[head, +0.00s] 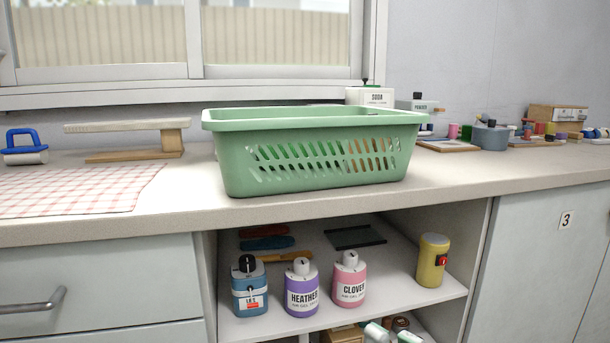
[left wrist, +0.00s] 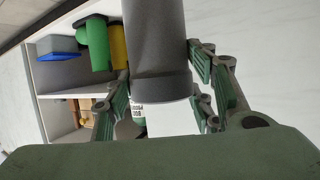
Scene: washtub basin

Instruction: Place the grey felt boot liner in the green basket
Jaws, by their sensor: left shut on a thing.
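The green basket (head: 316,155) stands upright on the counter in the head view, with slotted sides and a rim around its open top. Its inside floor is hidden by the front wall. In the left wrist view my left gripper (left wrist: 158,88) is shut on a dark grey, tube-like thing, which looks like the grey felt boot liner (left wrist: 155,45). Its upper end runs out of the picture. Neither the liner nor my left gripper shows in the head view. My right gripper is in neither view.
A red-checked cloth (head: 80,190) and a wooden sleeve board (head: 130,135) lie left of the basket. Bottles, such as the purple one (head: 301,288), stand on the shelf below. The left wrist view shows a green thing (left wrist: 96,42) on shelving. Counter right of the basket is clear in front.

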